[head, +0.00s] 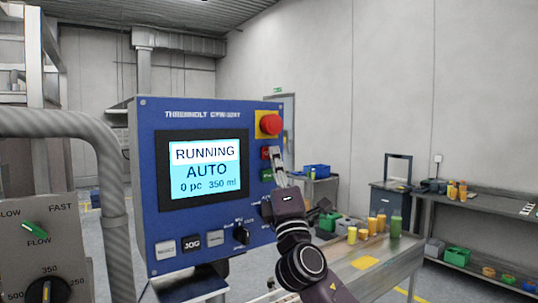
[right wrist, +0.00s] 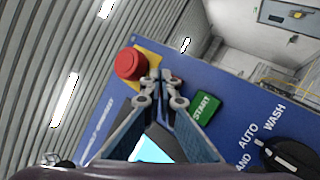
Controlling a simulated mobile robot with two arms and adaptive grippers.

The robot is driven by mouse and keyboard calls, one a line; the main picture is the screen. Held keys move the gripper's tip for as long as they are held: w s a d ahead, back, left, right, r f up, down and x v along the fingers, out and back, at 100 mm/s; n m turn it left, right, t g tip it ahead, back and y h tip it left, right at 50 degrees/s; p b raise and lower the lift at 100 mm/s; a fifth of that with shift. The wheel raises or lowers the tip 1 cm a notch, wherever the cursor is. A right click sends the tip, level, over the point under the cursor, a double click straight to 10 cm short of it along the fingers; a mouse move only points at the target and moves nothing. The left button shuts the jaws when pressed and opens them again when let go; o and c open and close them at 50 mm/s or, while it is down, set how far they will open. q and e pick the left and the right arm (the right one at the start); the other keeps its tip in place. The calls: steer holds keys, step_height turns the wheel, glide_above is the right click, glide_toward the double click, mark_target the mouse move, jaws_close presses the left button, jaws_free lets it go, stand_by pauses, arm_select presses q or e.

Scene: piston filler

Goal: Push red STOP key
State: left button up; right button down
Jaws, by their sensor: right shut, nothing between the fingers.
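The red STOP key (head: 265,153) is a small red square on the right side of the blue control panel (head: 215,112), between the red emergency knob and the green START key. My right gripper (head: 276,153) is shut and empty, its fingertips right at the key's right edge in the head view. In the right wrist view the shut fingertips (right wrist: 160,76) cover most of the red key (right wrist: 177,81). Whether they touch it cannot be told. The screen (head: 205,165) reads RUNNING, AUTO. My left gripper is not in view.
A red mushroom knob (head: 271,124) on a yellow plate sits just above, and the green START key (right wrist: 205,106) just below. A black selector knob (head: 241,233) is lower on the panel. A table (head: 385,262) with bottles stands behind my right arm.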

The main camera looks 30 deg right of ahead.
steer(key=shift+w+y, duration=0.2)
steer(key=shift+y, duration=0.1)
steer(key=shift+s, duration=0.15)
stand_by(0.4)
steer(key=shift+s, duration=0.7)
steer(key=s, duration=0.5)
steer(key=shift+d, duration=0.25)
stand_by(0.6)
